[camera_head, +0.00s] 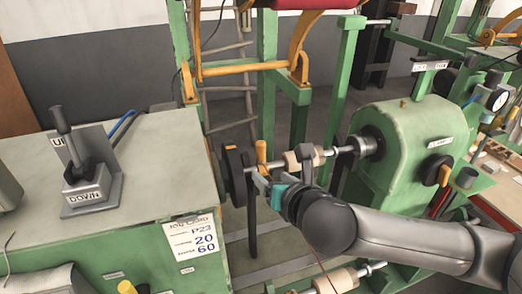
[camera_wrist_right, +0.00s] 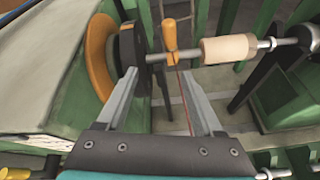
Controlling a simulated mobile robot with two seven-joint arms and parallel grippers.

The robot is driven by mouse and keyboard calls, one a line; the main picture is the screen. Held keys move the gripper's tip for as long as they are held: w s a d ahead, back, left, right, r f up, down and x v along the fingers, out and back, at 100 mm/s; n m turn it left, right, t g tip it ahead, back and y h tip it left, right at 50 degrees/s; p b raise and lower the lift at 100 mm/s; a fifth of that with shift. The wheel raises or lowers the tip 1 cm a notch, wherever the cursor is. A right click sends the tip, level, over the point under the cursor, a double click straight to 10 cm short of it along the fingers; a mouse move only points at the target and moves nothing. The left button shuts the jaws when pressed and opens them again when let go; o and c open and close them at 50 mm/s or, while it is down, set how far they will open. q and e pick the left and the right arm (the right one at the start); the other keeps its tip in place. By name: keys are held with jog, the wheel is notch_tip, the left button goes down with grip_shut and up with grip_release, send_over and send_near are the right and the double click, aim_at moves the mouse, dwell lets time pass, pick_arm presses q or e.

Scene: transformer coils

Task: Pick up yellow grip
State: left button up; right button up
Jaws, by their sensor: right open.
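The yellow grip (camera_head: 262,153) is a small upright orange-yellow handle at the shaft, just right of a dark wheel (camera_head: 235,176). It also shows at the top middle of the right wrist view (camera_wrist_right: 169,38). My right gripper (camera_head: 263,181) reaches in from the right, close to the grip in the head view. In the right wrist view its two grey fingers (camera_wrist_right: 157,76) are spread apart, with nothing held between them. The grip stands beyond the fingertips, roughly in line with the gap. My left gripper is in neither view.
The metal shaft carries a pale wooden roller (camera_wrist_right: 228,48) right of the grip. A green machine housing (camera_head: 405,150) stands to the right. A green cabinet with a lever box (camera_head: 92,184) is at left. Green posts (camera_head: 345,85) rise behind the shaft.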

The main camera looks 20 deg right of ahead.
aim_at(263, 155)
jog(key=w+n, duration=0.1)
jog(key=w, duration=0.2)
jog(key=w+f+n, duration=0.1)
jog(key=w, duration=0.2)
jog(key=w+d+f, duration=0.1)
jog(key=w, duration=0.3)
jog(key=shift+w+f+n+t, duration=0.1)
jog(key=shift+n+t, duration=0.2)
jog(key=shift+n, duration=0.1)
jog(key=shift+w+d+f+b, duration=0.2)
jog(key=shift+w+f, duration=0.3)
jog(key=shift+w, duration=0.35)
jog(key=shift+w+d+f+b, duration=0.2)
jog(key=shift+w+f, duration=0.3)
jog(key=shift+w, duration=0.3)
jog(key=shift+w+a+f, duration=0.1)
jog(key=shift+w+f, duration=0.15)
jog(key=shift+w, duration=0.4)
grip_shut()
